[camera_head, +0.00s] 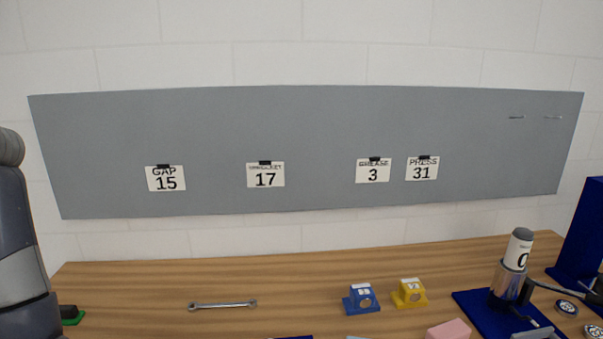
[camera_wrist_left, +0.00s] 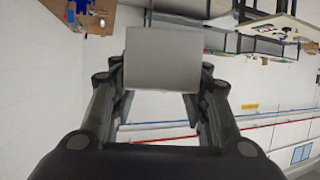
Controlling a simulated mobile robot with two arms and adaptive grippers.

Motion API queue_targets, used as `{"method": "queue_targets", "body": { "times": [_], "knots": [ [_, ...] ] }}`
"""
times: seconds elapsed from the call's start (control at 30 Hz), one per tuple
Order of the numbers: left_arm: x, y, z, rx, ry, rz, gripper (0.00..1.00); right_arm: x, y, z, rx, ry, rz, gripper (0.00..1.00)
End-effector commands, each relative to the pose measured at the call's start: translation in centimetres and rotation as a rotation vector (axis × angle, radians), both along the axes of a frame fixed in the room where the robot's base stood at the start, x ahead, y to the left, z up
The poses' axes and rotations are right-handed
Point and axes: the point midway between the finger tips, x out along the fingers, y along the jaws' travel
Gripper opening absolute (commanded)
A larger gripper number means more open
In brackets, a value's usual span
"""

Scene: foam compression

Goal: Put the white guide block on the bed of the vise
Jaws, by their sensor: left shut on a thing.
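In the left wrist view my left gripper (camera_wrist_left: 163,98) is shut on the white guide block (camera_wrist_left: 163,58), which looks pale grey there. The block sits between the two fingers, with its flat face toward the camera. In the head view only a part of my left arm shows at the left edge; the gripper and block are out of that picture. I cannot make out the vise or its bed in either view. My right gripper is not in view.
The wooden bench (camera_head: 150,285) holds a wrench (camera_head: 222,305), a blue block (camera_head: 361,299), a yellow block (camera_head: 409,293) and a pink block (camera_head: 449,330). A cylindrical tool (camera_head: 516,262) stands on a blue mat (camera_head: 475,306) at right. A grey board (camera_head: 310,125) with number cards hangs behind.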

Motion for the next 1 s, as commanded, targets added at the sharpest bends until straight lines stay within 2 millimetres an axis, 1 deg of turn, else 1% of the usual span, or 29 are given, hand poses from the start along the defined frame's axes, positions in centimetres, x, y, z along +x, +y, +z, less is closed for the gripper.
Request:
{"method": "queue_targets", "body": {
  "times": [0.03, 0.07, 0.1, 0.17, 0.2, 0.33, 0.5, 0.6, 0.73, 1.0],
  "knots": [
    [1.3, -2.2, -1.2, 0.005, 0.004, -0.069, 0.13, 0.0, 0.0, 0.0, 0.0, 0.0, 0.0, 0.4],
    [2.0, -3.3, -2.0, 0.004, 0.003, -0.109, 0.13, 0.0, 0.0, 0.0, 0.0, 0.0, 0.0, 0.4],
    [2.8, -4.9, -3.1, 0.002, 0.004, -0.163, 0.13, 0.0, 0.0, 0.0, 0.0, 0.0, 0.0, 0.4],
    [3.9, -7.2, -4.8, 0.002, 0.005, -0.246, 0.13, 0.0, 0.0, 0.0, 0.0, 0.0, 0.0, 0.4],
    [4.4, -8.6, -6.0, 0.001, 0.006, -0.302, 0.13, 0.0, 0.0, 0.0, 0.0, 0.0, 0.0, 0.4],
    [5.6, -13.1, -10.0, -0.001, 0.007, -0.474, 0.13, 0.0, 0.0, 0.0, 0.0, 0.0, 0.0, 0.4],
    [5.7, -17.9, -15.1, -0.004, 0.006, -0.67, 0.13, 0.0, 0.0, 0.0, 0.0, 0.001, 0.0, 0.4],
    [5.3, -20.2, -17.7, -0.002, 0.007, -0.768, 0.13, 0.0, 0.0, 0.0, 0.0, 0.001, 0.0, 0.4],
    [4.6, -22.5, -20.3, 0.0, 0.007, -0.864, 0.13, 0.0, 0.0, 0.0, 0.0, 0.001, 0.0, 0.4],
    [2.9, -25.8, -24.2, 0.001, 0.004, -1.004, 0.13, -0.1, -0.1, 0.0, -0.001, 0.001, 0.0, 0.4]
  ]
}}
